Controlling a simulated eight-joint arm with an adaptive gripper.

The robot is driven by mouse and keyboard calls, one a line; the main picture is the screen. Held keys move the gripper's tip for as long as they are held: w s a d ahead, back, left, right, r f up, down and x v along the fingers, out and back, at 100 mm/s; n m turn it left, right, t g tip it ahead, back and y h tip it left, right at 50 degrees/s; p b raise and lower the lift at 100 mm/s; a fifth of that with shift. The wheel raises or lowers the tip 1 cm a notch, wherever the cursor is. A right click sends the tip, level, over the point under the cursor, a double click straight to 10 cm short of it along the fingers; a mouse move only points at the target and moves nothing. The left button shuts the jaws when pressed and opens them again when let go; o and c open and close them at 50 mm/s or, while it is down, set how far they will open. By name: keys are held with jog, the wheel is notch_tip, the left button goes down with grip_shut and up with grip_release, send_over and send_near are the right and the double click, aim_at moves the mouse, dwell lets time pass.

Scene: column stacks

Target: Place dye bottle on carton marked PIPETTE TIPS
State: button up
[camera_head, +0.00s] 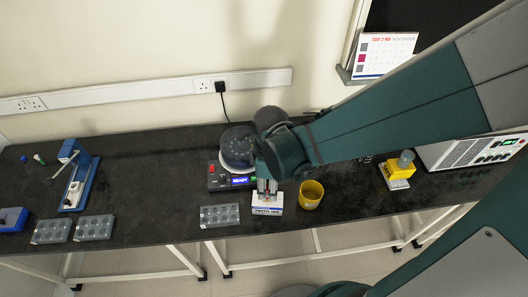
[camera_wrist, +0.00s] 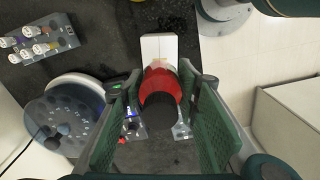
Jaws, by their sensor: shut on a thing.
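The dye bottle (camera_wrist: 160,84) is red with a dark cap. In the wrist view it sits between the two green fingers of my gripper (camera_wrist: 158,112), which is shut on it. A white carton (camera_wrist: 158,45) lies just beyond the bottle in that view, partly covered by it. In the head view my gripper (camera_head: 267,186) points down directly over the white carton (camera_head: 267,210), which has a blue label with lettering too small to read surely. The bottle is mostly hidden there by the gripper. I cannot tell whether the bottle touches the carton.
A yellow cup (camera_head: 311,196) stands close right of the carton. A grey rack (camera_head: 220,215) stands to the left. A round-topped device (camera_head: 237,150) with a READY display is behind left. A yellow block (camera_head: 399,170) is further right. Dark bench shows between rack and blue stand (camera_head: 78,185).

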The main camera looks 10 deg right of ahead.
jog(key=shift+f+b, duration=0.35)
jog(key=shift+f, duration=1.5)
jog(key=shift+f, duration=0.2)
jog(key=o, duration=1)
jog(key=shift+r, duration=0.3)
jog(key=shift+r+p, duration=1.15)
jog(key=shift+r, duration=4.75)
jog(key=shift+r, duration=0.1)
